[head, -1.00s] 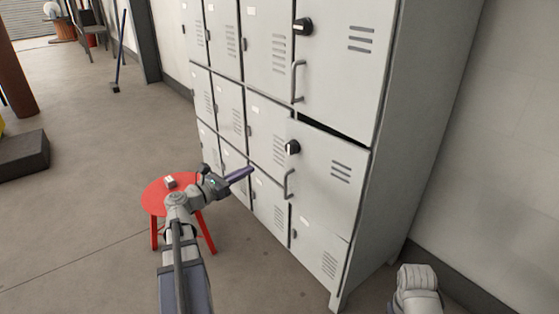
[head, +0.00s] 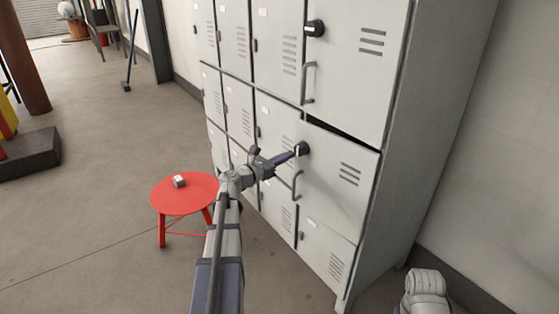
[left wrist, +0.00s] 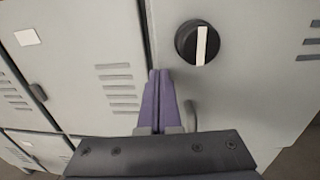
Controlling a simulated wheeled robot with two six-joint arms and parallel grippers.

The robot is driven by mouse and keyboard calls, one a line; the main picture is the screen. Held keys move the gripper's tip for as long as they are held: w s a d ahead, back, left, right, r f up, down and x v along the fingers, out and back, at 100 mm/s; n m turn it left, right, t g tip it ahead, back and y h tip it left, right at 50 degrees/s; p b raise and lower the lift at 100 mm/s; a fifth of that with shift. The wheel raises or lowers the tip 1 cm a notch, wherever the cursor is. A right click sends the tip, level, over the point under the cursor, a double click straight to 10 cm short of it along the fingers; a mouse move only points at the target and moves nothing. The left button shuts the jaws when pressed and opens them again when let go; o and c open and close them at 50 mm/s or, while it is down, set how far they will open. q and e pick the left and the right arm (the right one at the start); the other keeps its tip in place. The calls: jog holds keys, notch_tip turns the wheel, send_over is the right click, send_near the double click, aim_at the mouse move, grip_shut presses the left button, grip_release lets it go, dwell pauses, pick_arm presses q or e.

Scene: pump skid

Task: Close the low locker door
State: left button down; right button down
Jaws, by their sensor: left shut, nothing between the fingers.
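The low locker door (head: 335,195) is a grey panel with slanted vents, a black knob (head: 302,149) with a white bar, and a grey pull handle (head: 297,185). A dark gap shows along its top edge, so it stands slightly ajar. My left gripper (head: 291,155) is shut and empty, its purple fingers pointing at the knob side of the door. In the left wrist view the fingers (left wrist: 158,80) lie left of and below the knob (left wrist: 197,43), over the seam between two doors. I cannot tell whether they touch. My right gripper is out of view.
The upper locker door (head: 358,60), with its own knob and handle, is above. A pale wall (head: 485,150) is at the right. The floor at left is mostly open.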

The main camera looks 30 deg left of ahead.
pick_arm(q)
jog(key=shift+w, duration=0.2)
jog(key=shift+w+d+m+h, duration=0.25)
jog(key=shift+w+m+h, duration=0.25)
jog(key=shift+w, duration=0.55)
